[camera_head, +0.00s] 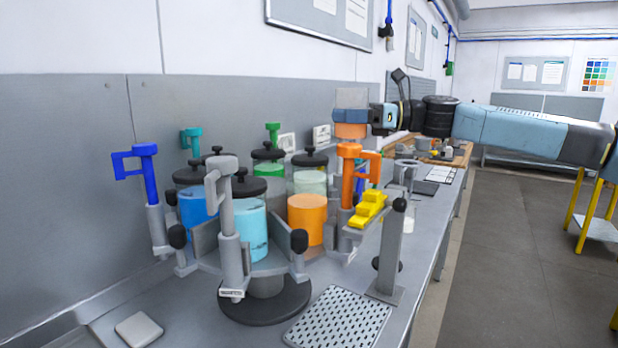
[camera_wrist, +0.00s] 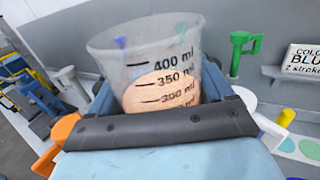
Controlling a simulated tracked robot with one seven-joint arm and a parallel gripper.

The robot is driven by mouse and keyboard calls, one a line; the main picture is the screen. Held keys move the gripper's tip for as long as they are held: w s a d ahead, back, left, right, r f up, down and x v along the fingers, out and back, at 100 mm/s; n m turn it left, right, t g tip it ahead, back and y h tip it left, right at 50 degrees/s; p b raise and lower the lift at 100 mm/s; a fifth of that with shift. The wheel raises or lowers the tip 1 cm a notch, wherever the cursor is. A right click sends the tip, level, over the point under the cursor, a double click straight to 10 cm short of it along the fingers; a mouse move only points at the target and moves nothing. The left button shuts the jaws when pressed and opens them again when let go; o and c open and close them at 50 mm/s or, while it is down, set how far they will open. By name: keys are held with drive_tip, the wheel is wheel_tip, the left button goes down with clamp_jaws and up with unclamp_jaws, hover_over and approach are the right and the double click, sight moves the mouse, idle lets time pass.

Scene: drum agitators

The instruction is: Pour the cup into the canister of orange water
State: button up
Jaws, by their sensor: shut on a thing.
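My gripper (camera_head: 354,116) is shut on a clear measuring cup (camera_head: 351,98), held up behind the orange handle post. In the wrist view the cup (camera_wrist: 150,62) sits between the jaws, with black marks such as 400 ml and 350 ml. A peach-orange tone shows in its lower part; the jaws hide its base. The cup looks roughly upright.
Canisters of cyan (camera_head: 252,232), blue (camera_head: 192,207) and green liquid stand close by under black lids. Tall grey (camera_head: 222,180), blue (camera_head: 149,165) and orange (camera_head: 350,165) handle posts rise around them. The wall is behind.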

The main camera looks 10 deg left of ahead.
sight(345, 131)
drive_tip(key=shift+s+a+f, duration=0.1)
drive_tip(key=shift+f, duration=1)
drive_tip(key=shift+s+a+f+n+t+h+p, duration=0.3)
drive_tip(key=shift+s+f+n+h, duration=0.2)
drive_tip(key=shift+n+h, duration=0.3)
drive_tip(key=shift+s+a+f+n+t+h+p, duration=0.25)
drive_tip(key=shift+s+a+f+n+t+h, duration=0.2)
drive_tip(key=shift+n+h, duration=0.35)
drive_tip(key=shift+s+a+f+n+t+h+p, duration=0.3)
drive_tip(key=shift+s+f+n+h, duration=0.25)
drive_tip(key=shift+n+h, duration=0.25)
drive_tip(key=shift+f+n+t+h+p, duration=0.3)
drive_tip(key=shift+n+h+p, duration=0.15)
drive_tip(key=shift+p, duration=0.3)
drive_tip(key=shift+r+n+t+h+p, duration=0.35)
drive_tip(key=shift+r+n+h+p, duration=0.1)
drive_tip(key=shift+h+p, duration=0.15)
drive_tip(key=shift+f+n+t+h+p, duration=0.55)
drive_tip(key=shift+t+h+p, duration=0.25)
drive_tip(key=shift+p, duration=0.8)
idle(1.6)
